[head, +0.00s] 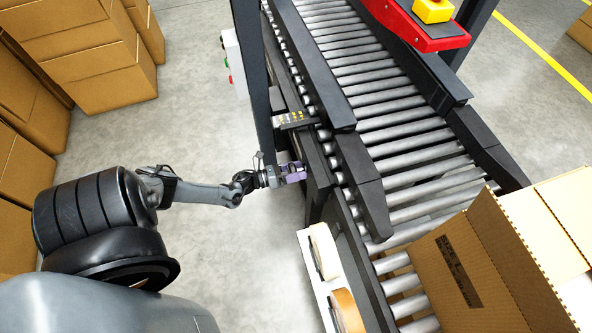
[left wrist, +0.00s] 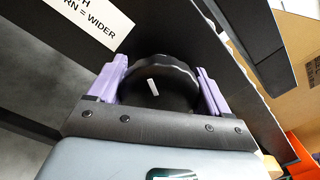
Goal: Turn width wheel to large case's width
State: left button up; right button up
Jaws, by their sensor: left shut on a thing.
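The width wheel (left wrist: 160,82) is a round black knob with a white mark on its face, seen in the left wrist view. My left gripper (left wrist: 160,90) has its two purple fingers on either side of the wheel and is shut on it. In the head view my left gripper (head: 293,173) is at the side of the conveyor frame, and the wheel is hidden there. A white label (left wrist: 88,22) beside the wheel partly reads "TURN = WIDER". My right gripper is not in view.
The roller conveyor (head: 405,135) has black side guides (head: 362,185). An open large case (head: 470,270) stands on its near end. Tape rolls (head: 324,250) lie on a white shelf beside it. Stacked boxes (head: 95,75) stand at the left, with clear floor between.

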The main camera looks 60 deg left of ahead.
pick_arm(q)
jog(key=shift+w+r, duration=0.1)
jog(key=shift+r, duration=0.05)
jog(key=o, duration=1)
jog(key=shift+s+a, duration=0.1)
jog(key=shift+s, duration=0.45)
jog(key=p+v, duration=0.1)
jog(key=v, duration=0.9)
jog(key=shift+p, duration=0.3)
